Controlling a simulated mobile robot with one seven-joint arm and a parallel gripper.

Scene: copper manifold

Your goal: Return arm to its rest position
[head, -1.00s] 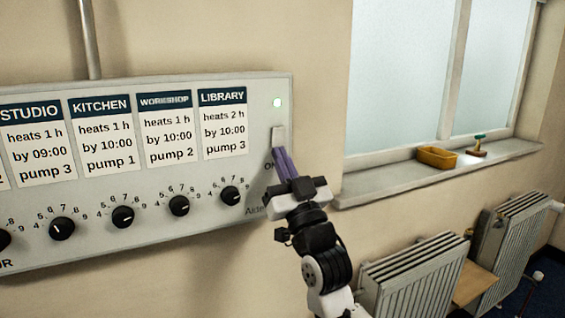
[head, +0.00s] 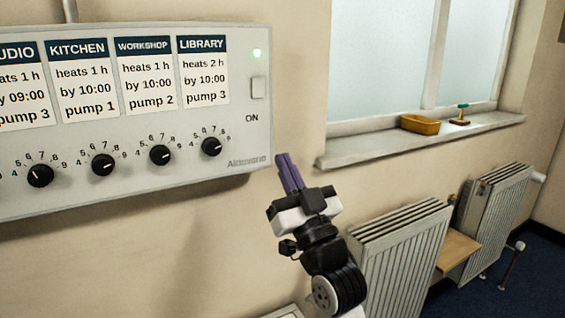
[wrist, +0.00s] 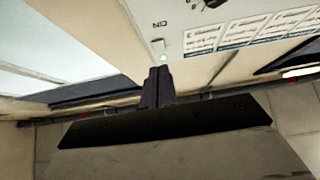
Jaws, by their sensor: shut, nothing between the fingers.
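My gripper (head: 286,163) is in the head view, just off the lower right corner of the grey control panel (head: 240,130). Its purple fingers are shut together with nothing between them. They point up and a little left, apart from the white switch (head: 258,87) marked ON.
A window sill (head: 345,157) holds a yellow tray (head: 420,125) and a small green-handled tool (head: 462,114). Radiators (head: 400,255) stand below, to the right of my arm, with a wooden board (head: 458,250) between them. Bare wall lies under the panel.

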